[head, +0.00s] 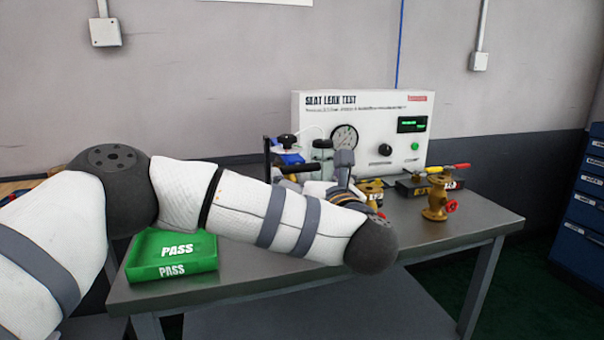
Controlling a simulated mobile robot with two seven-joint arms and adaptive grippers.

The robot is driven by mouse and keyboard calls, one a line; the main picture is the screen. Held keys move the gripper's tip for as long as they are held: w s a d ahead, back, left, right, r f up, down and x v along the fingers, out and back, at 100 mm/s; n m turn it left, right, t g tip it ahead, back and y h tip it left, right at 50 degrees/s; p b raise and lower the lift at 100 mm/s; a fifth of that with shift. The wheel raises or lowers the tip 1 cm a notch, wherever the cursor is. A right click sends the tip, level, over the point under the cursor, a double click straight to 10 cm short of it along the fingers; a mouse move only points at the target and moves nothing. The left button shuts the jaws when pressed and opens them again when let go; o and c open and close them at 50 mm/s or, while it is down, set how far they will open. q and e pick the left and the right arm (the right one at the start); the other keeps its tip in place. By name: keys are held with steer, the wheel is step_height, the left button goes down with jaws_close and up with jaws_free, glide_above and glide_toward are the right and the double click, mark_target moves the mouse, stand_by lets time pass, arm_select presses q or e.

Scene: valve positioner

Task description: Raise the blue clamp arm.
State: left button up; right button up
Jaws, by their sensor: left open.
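The blue clamp arm (291,158) is at the left end of the seat leak test rig on the bench, with a black knob on top. A dark upright bar stands just left of it. My left arm reaches across the front of the bench, and its wrist bends back toward the rig. My left gripper (300,170) is open close to the clamp, partly hidden behind my forearm. I cannot tell whether its fingers touch the clamp. The clamp's lower part is hidden. My right gripper is out of view.
The white test panel (365,103) with a gauge stands behind the clamp. A green PASS tray (171,268) is at the bench's left front. A brass valve (437,199) with a red handwheel stands at the right. The bench's right front (470,226) is clear.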

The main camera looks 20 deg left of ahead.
mark_target(302, 170)
arm_select(q)
steer(key=x, duration=0.5)
steer(key=shift+s, duration=0.1)
steer(key=shift+c, duration=0.6)
